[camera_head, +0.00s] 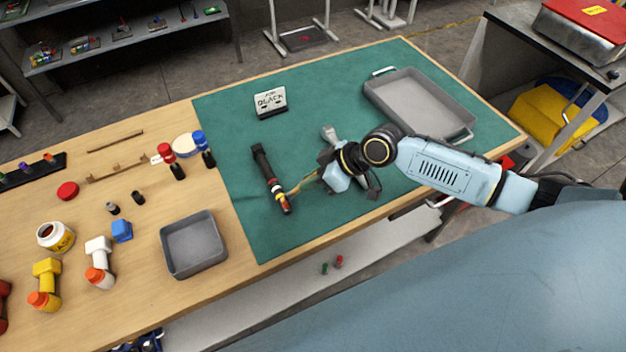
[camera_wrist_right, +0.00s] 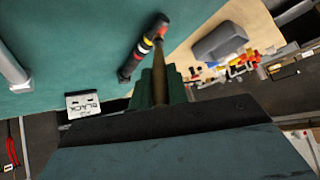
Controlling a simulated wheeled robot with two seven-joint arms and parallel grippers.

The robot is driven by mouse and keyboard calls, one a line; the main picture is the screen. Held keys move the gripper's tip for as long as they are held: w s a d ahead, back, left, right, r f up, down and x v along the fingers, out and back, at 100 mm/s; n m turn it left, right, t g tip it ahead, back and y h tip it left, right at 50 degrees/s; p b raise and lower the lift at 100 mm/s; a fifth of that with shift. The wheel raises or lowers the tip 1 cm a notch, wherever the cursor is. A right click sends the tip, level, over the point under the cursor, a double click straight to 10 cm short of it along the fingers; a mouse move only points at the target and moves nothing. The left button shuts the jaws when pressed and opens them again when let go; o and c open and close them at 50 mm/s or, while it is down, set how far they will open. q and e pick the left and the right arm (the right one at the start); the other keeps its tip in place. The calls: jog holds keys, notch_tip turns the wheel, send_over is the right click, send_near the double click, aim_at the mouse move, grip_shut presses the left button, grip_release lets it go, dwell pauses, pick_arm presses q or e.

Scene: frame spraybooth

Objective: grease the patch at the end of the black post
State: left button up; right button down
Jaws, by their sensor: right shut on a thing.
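The black post (camera_head: 264,163) is on the green mat, with red, white and yellow bands toward its near end. It also shows in the right wrist view (camera_wrist_right: 130,66). My right gripper (camera_head: 322,178) is just right of the post. It is shut on a thin brown stick-like tool (camera_head: 302,183), also seen in the right wrist view (camera_wrist_right: 159,75). The tool's tip points at the banded end of the post; whether they touch I cannot tell. The grease patch cannot be made out. My left gripper is not in view.
A sign reading BLACK (camera_head: 270,101) stands behind the post. A grey tray (camera_head: 455,112) lies at the back right of the mat. A grey bin (camera_head: 193,243), a white jar (camera_head: 55,236) and several bottles stand on the wooden left part. The mat left of the post is clear.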

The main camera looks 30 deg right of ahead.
jog(key=shift+s+r+p, duration=0.2)
jog(key=shift+r+p, duration=2.6)
jog(key=shift+r, duration=0.2)
jog(key=shift+r+p, duration=0.4)
jog(key=shift+r, duration=1.05)
